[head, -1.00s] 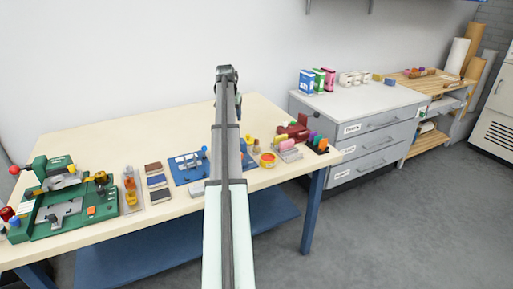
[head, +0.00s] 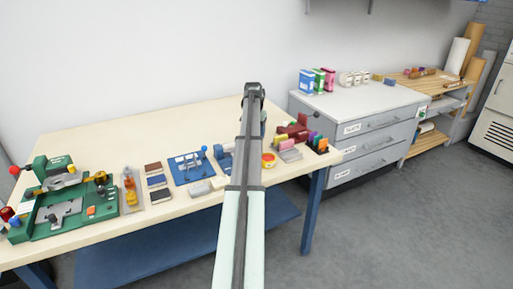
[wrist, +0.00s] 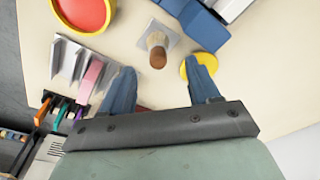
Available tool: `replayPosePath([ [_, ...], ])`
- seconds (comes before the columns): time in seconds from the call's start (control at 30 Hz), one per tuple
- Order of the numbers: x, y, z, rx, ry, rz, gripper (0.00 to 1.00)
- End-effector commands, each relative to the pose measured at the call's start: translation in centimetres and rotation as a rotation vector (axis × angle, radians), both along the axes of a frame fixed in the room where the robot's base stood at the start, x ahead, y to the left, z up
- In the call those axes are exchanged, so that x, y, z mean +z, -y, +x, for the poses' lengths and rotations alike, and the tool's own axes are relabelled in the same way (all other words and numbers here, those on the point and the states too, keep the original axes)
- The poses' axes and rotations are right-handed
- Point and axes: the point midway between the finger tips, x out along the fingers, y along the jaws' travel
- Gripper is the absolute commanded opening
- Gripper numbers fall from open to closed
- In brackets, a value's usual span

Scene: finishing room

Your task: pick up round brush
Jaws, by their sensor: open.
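A short upright piece with a pale round body and a brown end (wrist: 157,50), which looks like the round brush, stands on a small grey square plate (wrist: 170,33) in the wrist view. My gripper (wrist: 163,87) is open and empty, its two blue fingers apart. The brush shows beyond the fingertips, roughly between them and apart from both. A yellow round thing (wrist: 205,62) is partly hidden behind the right finger. In the head view my arm hides the brush, and the fingers cannot be made out.
A red-filled yellow round tin (head: 268,160) and a grey ridged block (head: 290,154) stand near the brush area. A blue fixture (head: 190,167) lies to the left. A dark red tool (head: 296,131) stands at the right end of the table (head: 120,135). The table's back is largely clear.

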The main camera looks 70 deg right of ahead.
Motion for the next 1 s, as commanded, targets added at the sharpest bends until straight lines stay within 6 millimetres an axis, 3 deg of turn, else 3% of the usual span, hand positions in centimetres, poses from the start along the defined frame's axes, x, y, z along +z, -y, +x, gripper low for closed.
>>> replayPosePath([
  [0.27, -1.6, 0.2, -0.1, 0.000, 0.000, 0.000, 0.61],
  [0.63, -5.9, 0.8, -0.3, -0.001, 0.001, -0.001, 0.61],
  [0.9, -6.1, 0.9, -0.3, -0.001, 0.001, -0.002, 0.60],
  [1.0, -6.1, 0.8, -0.3, -0.001, 0.001, -0.002, 0.50],
])
